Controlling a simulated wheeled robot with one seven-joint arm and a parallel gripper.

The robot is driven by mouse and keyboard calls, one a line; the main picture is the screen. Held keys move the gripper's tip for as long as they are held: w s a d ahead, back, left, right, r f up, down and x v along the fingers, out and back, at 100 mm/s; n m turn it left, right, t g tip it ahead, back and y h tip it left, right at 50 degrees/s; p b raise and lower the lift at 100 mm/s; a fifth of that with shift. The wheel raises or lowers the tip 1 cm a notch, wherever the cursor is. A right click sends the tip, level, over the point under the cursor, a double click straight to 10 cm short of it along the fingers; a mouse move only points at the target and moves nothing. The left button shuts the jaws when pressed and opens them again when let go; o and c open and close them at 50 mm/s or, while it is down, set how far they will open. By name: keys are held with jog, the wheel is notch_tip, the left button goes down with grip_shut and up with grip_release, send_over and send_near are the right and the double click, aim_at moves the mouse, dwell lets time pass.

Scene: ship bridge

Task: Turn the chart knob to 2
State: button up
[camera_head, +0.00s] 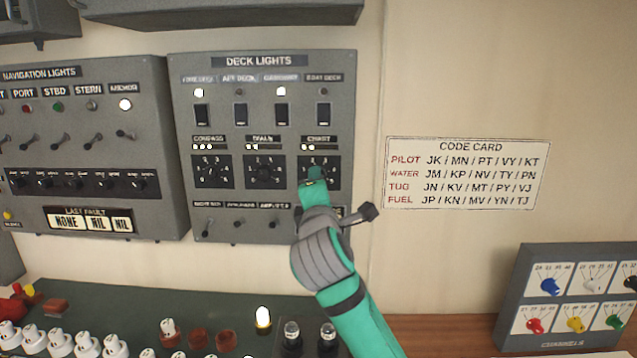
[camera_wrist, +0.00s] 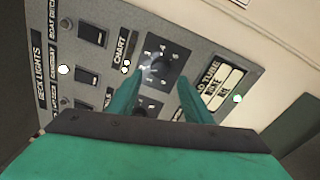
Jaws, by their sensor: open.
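The chart knob (camera_wrist: 162,66) is a dark round knob on a numbered dial plate, below the CHART label (camera_head: 319,139) on the grey deck lights panel (camera_head: 262,62). In the wrist view it sits just beyond and between my fingertips. My green gripper (camera_wrist: 159,84) is open, with one finger on each side of the knob in that view; I cannot tell whether they touch it. In the head view my gripper (camera_head: 315,180) covers the lower part of the chart dial (camera_head: 330,163). The number that the knob points at is too small to read.
The compass knob (camera_head: 211,171) and dials knob (camera_head: 263,171) are to the left. Switches (camera_head: 323,113) sit above and small levers (camera_head: 238,223) below. A code card (camera_head: 466,172) hangs on the wall at right. The console (camera_head: 120,300) below carries several white knobs.

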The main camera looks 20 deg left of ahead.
jog(key=v, duration=0.6)
jog(key=shift+w, duration=0.1)
